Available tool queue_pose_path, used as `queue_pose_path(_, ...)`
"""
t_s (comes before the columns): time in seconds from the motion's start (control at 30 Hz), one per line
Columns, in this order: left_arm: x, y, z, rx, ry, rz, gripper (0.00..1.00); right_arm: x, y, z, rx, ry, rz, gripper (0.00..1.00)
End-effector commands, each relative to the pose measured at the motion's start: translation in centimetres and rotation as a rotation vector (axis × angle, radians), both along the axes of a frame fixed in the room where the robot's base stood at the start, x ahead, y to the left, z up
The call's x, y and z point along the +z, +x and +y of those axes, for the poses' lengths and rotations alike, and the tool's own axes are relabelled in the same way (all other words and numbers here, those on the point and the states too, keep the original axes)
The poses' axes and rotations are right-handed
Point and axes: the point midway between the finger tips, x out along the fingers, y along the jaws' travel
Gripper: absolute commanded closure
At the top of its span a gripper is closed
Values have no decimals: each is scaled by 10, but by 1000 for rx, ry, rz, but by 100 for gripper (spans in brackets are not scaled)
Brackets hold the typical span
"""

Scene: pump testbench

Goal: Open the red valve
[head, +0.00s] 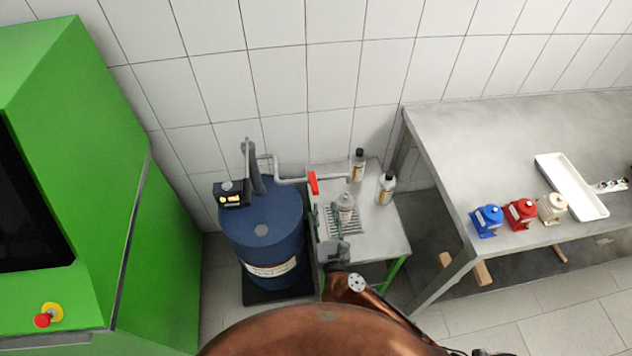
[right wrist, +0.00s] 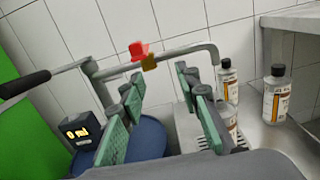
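The red valve handle (head: 313,183) sits on the grey pipe (head: 290,181) that runs from the blue drum over the small side table. In the right wrist view the red valve (right wrist: 138,50) shows with a brass-coloured body beneath it, on the same pipe. My right gripper (head: 327,222) is over the side table, on the near side of the valve. In the right wrist view its green-padded fingers (right wrist: 160,85) are spread wide with nothing between them. The valve appears beyond the fingertips, toward the left finger, and apart from them. My left gripper is in neither view.
The blue drum (head: 262,243) with a pump and a yellow display (head: 231,198) stands left of the side table (head: 385,226). Bottles (head: 386,188) stand on the side table. A green machine (head: 165,250) is left; a grey workbench (head: 500,140) is right.

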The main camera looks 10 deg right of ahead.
Motion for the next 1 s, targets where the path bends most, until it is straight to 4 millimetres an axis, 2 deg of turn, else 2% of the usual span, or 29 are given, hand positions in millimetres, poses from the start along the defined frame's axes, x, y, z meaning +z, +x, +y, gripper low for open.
queue_pose_path(0.03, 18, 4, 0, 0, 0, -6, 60, 23, -4, 7, 13, -5, 1, 70)
queue_pose_path(0.2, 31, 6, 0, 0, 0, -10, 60, 39, -13, 20, 36, -13, 18, 70)
queue_pose_path(0.37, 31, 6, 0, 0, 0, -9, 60, 38, -4, 22, 39, -15, 22, 70)
queue_pose_path(0.73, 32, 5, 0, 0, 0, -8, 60, 37, 51, 24, 39, -16, 22, 70)
queue_pose_path(1.0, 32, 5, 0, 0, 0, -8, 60, 37, 64, 24, 38, -13, 23, 70)
